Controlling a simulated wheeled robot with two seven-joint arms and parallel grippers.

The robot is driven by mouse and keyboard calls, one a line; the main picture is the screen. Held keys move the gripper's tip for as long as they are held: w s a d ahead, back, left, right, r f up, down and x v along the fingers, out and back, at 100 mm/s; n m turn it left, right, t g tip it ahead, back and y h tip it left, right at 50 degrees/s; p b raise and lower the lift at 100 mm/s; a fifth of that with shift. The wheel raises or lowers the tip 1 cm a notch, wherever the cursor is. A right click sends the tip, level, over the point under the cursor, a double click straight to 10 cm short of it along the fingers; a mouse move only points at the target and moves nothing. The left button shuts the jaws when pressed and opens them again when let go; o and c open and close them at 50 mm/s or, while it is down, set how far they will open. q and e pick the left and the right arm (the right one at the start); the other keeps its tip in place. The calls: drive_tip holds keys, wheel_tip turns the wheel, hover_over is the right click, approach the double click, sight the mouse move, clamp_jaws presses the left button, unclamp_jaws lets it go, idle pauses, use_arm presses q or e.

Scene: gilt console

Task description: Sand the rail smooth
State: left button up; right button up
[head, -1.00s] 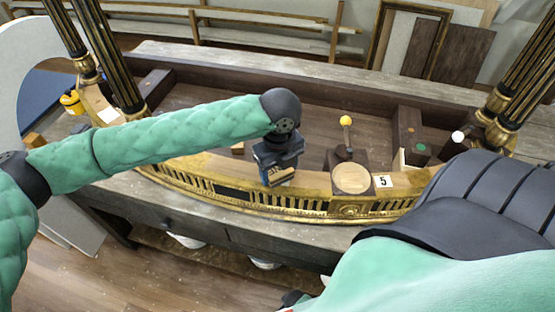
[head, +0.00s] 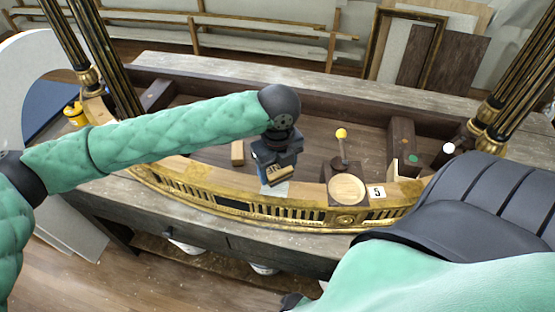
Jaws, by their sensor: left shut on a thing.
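The rail (head: 216,175) is the curved pale wooden top edge of the gilt console, above a pierced gold front. My left gripper (head: 276,160) is over the middle of the rail and shut on a small tan sanding block (head: 281,178). A whitish patch (head: 275,189) shows just below the block; I cannot tell if it is on the rail or whether the block touches the rail. The fingertips are mostly hidden by the dark gripper body. My right arm fills the lower right, and its gripper is out of view.
A loose wooden block (head: 237,153) stands left of my gripper. To the right are a round pale disc (head: 347,189), a yellow-knobbed lever (head: 342,134) and a card marked 5 (head: 377,193). Gilt columns (head: 105,60) rise at both sides.

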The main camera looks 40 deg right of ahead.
sight(278, 168)
use_arm(q)
drive_tip(key=shift+r, duration=0.1)
drive_tip(key=shift+r+p, duration=1.15)
drive_tip(key=shift+r, duration=0.3)
drive_tip(key=shift+w+f, duration=0.1)
